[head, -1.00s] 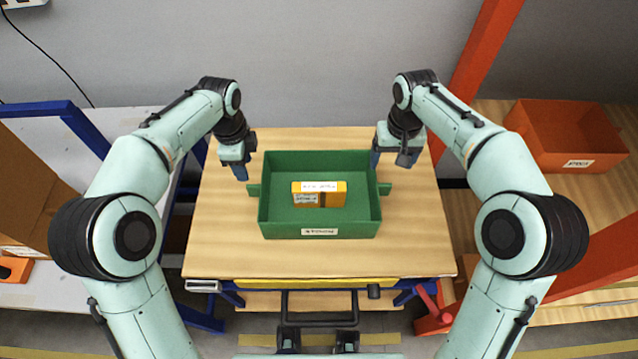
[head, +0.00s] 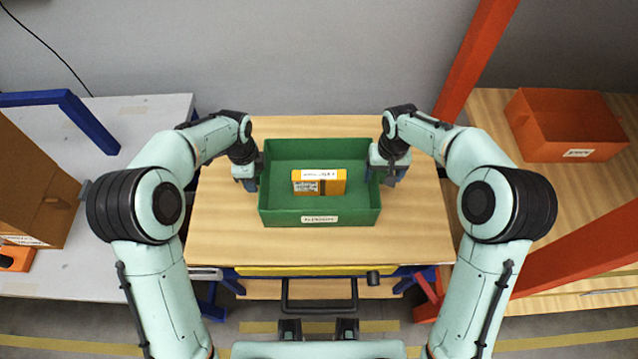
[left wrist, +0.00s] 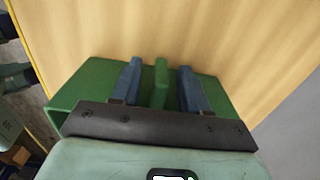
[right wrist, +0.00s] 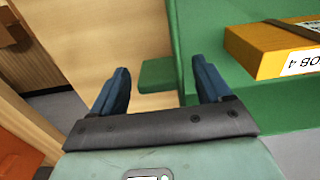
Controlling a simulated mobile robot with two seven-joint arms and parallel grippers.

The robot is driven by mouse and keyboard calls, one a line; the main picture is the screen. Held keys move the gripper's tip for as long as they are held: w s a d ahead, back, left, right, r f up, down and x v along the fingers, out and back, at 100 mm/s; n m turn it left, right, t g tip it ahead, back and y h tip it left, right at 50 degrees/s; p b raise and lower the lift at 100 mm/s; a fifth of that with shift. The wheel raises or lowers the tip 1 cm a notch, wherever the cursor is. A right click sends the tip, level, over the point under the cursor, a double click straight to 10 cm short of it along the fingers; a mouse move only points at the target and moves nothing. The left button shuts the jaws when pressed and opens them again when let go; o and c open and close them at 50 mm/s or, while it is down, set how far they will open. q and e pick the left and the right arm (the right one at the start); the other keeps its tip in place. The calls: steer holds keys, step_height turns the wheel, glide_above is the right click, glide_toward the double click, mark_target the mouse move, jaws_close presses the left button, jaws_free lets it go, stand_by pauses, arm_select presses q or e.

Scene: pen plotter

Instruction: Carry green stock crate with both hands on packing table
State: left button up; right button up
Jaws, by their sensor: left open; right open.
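The green stock crate (head: 285,217) sits on the wooden packing table (head: 225,240), open at the top, with a labelled front wall. An orange-yellow box (head: 335,188) with a dark strap and white labels lies inside it. My left gripper (head: 251,184) is at the crate's left side. In the left wrist view its open blue fingers (left wrist: 159,75) stand either side of a green side handle (left wrist: 160,82). My right gripper (head: 378,178) is at the right side, open. In the right wrist view the other green handle (right wrist: 157,75) shows between its fingers (right wrist: 162,78); contact cannot be told.
An orange-red crate (head: 565,135) stands on a wooden surface at the right, beyond a red post (head: 475,60). A brown carton (head: 35,190) is on the grey-white table at the left. The packing table is bare around the green crate.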

arm_select(q)
steer(key=shift+f, duration=0.95)
arm_select(e)
steer(key=shift+f, duration=0.9)
arm_select(q)
jaws_close()
arm_select(e)
steer(key=c, duration=0.9)
jaws_close()
arm_select(q)
steer(key=shift+r, duration=0.1)
arm_select(e)
steer(key=shift+r, duration=0.1)
